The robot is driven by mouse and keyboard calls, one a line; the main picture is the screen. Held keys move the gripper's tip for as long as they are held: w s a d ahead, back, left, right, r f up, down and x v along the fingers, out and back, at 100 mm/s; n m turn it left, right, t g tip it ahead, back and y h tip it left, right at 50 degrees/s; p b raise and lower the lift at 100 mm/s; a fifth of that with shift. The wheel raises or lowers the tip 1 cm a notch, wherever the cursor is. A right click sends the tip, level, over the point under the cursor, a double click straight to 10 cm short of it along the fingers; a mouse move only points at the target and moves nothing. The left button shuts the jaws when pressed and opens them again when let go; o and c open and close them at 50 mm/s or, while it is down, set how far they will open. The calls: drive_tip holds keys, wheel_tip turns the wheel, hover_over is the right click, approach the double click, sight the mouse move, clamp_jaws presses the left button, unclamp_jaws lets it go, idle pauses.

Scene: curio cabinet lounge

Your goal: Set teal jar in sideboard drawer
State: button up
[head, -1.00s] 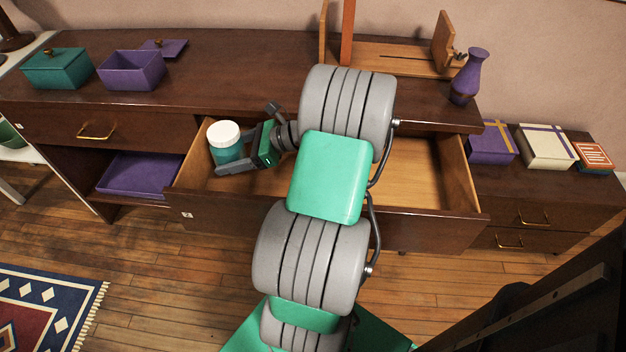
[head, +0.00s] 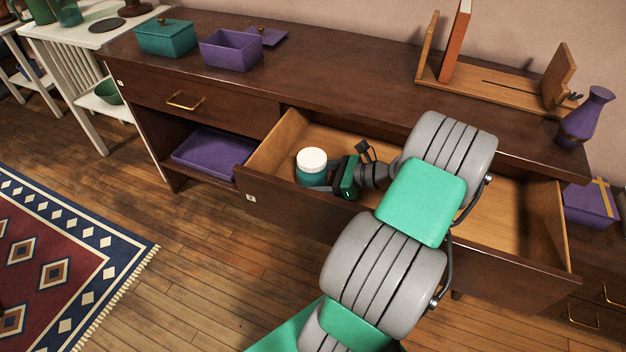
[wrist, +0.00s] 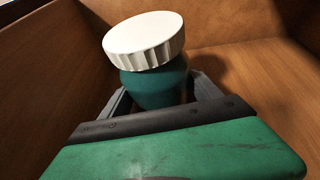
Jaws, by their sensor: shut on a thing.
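The teal jar (head: 311,176) with a white lid is inside the open sideboard drawer (head: 262,196), near its left end. My gripper (head: 326,181) reaches in from the right and is shut on the jar. In the wrist view the jar (wrist: 155,85) stands between the two fingers (wrist: 160,100), its lid above them, slightly tilted in the picture. Wooden drawer walls surround it. The jar's base is hidden, so I cannot tell whether it touches the drawer floor.
The sideboard top (head: 330,75) holds a teal box (head: 165,38), a purple box (head: 231,50), a wooden book rack (head: 500,90) and a purple vase (head: 586,118). A purple tray (head: 213,153) sits in the open shelf left of the drawer. The drawer's right part is bare.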

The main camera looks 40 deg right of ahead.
drive_tip(key=o, duration=1.7)
drive_tip(key=shift+f, duration=0.1)
drive_tip(key=shift+o, duration=0.2)
drive_tip(key=p+v, duration=0.2)
drive_tip(key=v, duration=0.2)
drive_tip(key=p+v, duration=0.2)
drive_tip(key=v, duration=0.2)
drive_tip(key=p+v, duration=0.2)
drive_tip(key=v, duration=0.1)
drive_tip(key=shift+s+d+r, duration=0.15)
drive_tip(key=shift+s+r, duration=0.05)
drive_tip(key=shift+r, duration=0.3)
drive_tip(key=shift+s+d+f, duration=0.1)
drive_tip(key=shift+s+f, duration=0.05)
drive_tip(key=shift+s, duration=0.05)
